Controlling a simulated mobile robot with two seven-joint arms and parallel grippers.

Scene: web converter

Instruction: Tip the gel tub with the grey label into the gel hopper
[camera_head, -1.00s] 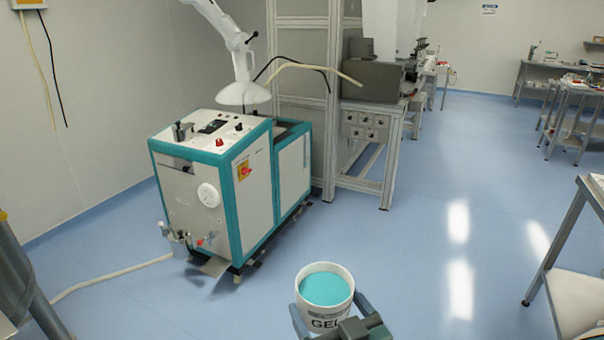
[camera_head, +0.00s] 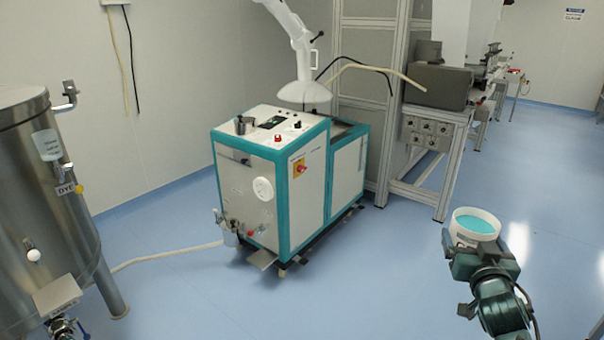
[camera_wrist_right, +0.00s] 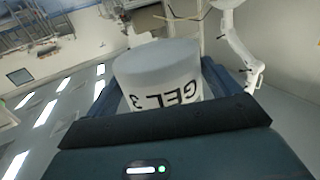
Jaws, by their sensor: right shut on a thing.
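A white tub (camera_head: 462,240) of turquoise gel is held at the lower right of the head view, roughly upright with its open top showing the gel. My right gripper (camera_head: 474,243) is shut on it. In the right wrist view the tub (camera_wrist_right: 155,68) sits between the fingers, with "GEL 3" in dark letters on its side; I cannot tell the label's colour surely. I see no hopper marked for gel. My left gripper is not in view.
A white and teal machine (camera_head: 285,180) stands in the middle, under a white hood on an arm (camera_head: 305,90). A pale hose (camera_head: 165,256) runs on the floor from the machine to the tank. A metal frame stands behind. The blue floor in front is clear.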

